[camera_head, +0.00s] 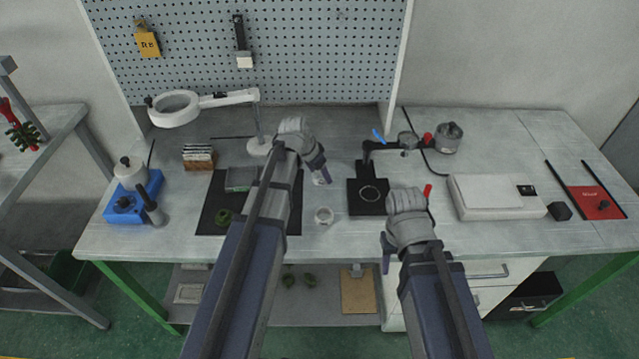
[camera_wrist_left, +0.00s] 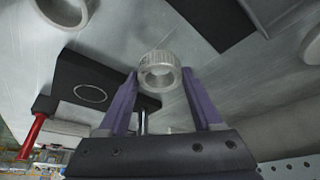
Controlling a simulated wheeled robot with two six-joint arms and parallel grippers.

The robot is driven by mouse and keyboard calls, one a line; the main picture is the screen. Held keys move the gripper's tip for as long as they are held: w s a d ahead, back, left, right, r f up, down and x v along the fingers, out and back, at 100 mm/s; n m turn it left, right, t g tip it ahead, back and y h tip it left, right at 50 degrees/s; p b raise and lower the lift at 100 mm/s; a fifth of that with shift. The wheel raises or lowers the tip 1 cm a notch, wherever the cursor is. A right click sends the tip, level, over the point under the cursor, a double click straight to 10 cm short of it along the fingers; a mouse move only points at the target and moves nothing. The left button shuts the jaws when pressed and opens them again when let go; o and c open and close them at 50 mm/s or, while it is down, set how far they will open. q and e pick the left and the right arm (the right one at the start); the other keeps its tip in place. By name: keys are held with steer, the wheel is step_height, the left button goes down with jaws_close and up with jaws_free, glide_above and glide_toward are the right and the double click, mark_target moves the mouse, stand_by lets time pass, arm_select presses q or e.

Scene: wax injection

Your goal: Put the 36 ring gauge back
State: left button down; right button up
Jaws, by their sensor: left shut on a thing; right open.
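My left gripper (camera_head: 321,172) is shut on a grey metal ring gauge (camera_wrist_left: 158,72), which sits between the two purple fingertips in the left wrist view. In the head view this ring (camera_head: 322,179) is partly hidden by the fingers, and I cannot tell if it touches the bench. A second pale ring (camera_head: 323,215) stands on the bench just in front; a ring (camera_wrist_left: 65,10) is cut off at the wrist view's top left. No size marking is readable. My right gripper (camera_head: 386,255) is open and empty near the bench's front edge.
A black stand base (camera_head: 358,207) with a circle on its top is right of the held ring. A magnifier lamp (camera_head: 175,107) stands behind. A white box (camera_head: 497,196) is at the right.

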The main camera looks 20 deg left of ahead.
mark_target(319, 189)
arm_select(q)
steer(key=shift+f+b, duration=1.4)
steer(key=shift+f, duration=0.3)
steer(key=shift+f, duration=0.15)
steer(key=shift+c, duration=0.3)
jaws_free()
steer(key=shift+r, duration=0.2)
